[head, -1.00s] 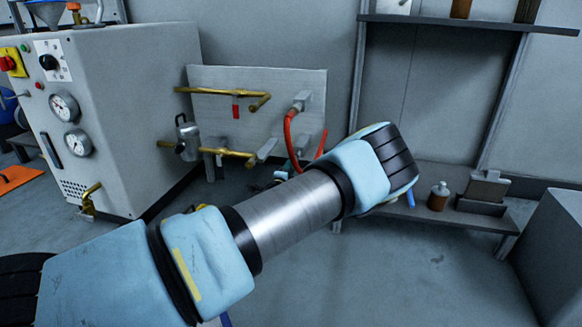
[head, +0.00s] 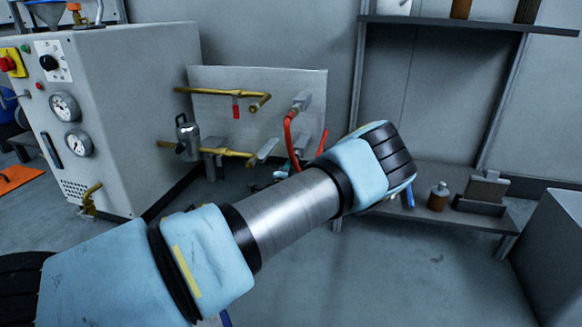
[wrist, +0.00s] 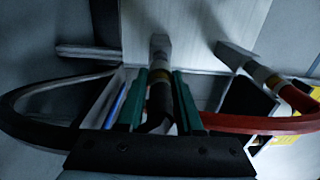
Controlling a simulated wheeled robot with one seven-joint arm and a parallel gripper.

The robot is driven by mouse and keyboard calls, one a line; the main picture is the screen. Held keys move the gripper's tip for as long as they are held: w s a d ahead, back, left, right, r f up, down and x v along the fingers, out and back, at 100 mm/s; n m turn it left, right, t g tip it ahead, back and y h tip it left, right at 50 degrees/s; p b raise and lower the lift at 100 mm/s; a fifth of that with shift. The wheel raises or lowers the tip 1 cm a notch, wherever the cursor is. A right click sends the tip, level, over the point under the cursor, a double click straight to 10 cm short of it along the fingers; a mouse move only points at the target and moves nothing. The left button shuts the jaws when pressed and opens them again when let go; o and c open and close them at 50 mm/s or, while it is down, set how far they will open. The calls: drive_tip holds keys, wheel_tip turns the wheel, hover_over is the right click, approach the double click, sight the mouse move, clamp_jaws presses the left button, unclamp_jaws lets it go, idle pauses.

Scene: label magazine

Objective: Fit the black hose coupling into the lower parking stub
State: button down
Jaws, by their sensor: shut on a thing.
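In the wrist view my gripper (wrist: 162,105) has its two green fingers shut on the black hose coupling (wrist: 159,97), with a pale band at its front. The coupling points at a grey stub (wrist: 160,48) on the pale panel and overlaps its end in the picture; I cannot tell whether it is seated. In the head view the lower stub (head: 266,150) sticks out of the panel (head: 230,80), below the upper stub (head: 302,100) with the red hose. My gripper (head: 283,173) is mostly hidden behind my arm there, and the coupling cannot be made out.
The red hose (wrist: 250,124) curves close to the right of my fingers. A black hose (wrist: 30,128) loops at the left. Brass pipes (head: 225,152) and a silver pot (head: 187,142) are left of the stubs. A grey machine (head: 120,110) stands farther left; a shelf (head: 440,215) is right.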

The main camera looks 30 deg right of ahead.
drive_tip(key=shift+b+x, duration=0.4)
drive_tip(key=shift+x, duration=0.85)
drive_tip(key=shift+c, duration=2.4)
unclamp_jaws()
drive_tip(key=p+v, duration=0.4)
drive_tip(key=v, duration=0.6)
drive_tip(key=shift+s+a, duration=0.25)
drive_tip(key=shift+s, duration=0.05)
